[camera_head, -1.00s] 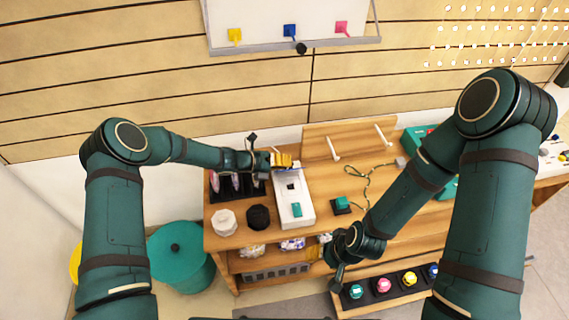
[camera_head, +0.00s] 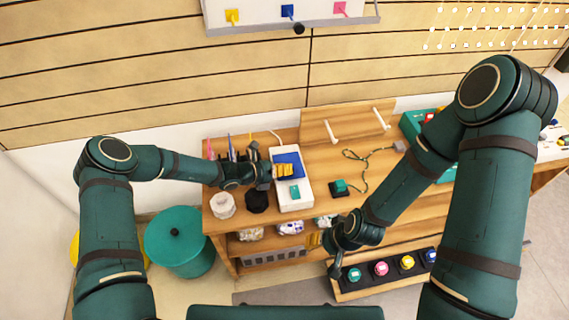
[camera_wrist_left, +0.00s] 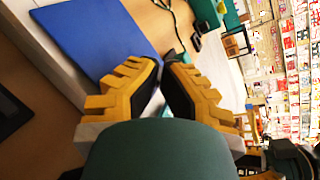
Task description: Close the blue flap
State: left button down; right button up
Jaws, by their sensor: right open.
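The blue flap (camera_head: 286,158) shows its broad blue face at the far end of a white box (camera_head: 306,202) on the wooden table. A teal block (camera_head: 295,191) is on the box's near part. My left gripper (camera_head: 292,170) has yellow fingers at the flap's near edge. In the left wrist view, its fingertips (camera_wrist_left: 164,63) come together with nothing visible between them, beside the flap (camera_wrist_left: 100,38). I cannot tell whether the flap lies fully flat or whether the fingers touch it. My right gripper (camera_head: 315,240) is open and empty, low near the table's front.
A white jar (camera_head: 222,205) and a black jar (camera_head: 257,201) stand left of the box. A wooden board with white handles (camera_head: 345,123) stands behind. Colored buttons (camera_head: 381,268) line a lower front panel.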

pick_arm(q)
jog(key=shift+s+d+f, duration=0.1)
jog(key=shift+s+d, duration=0.3)
jog(key=shift+d, duration=0.25)
jog(key=c, duration=0.8)
grip_release()
jog(key=shift+s, duration=0.1)
jog(key=shift+w+a+f, duration=0.15)
jog(key=shift+w+a, duration=0.05)
jog(key=shift+a, duration=0.15)
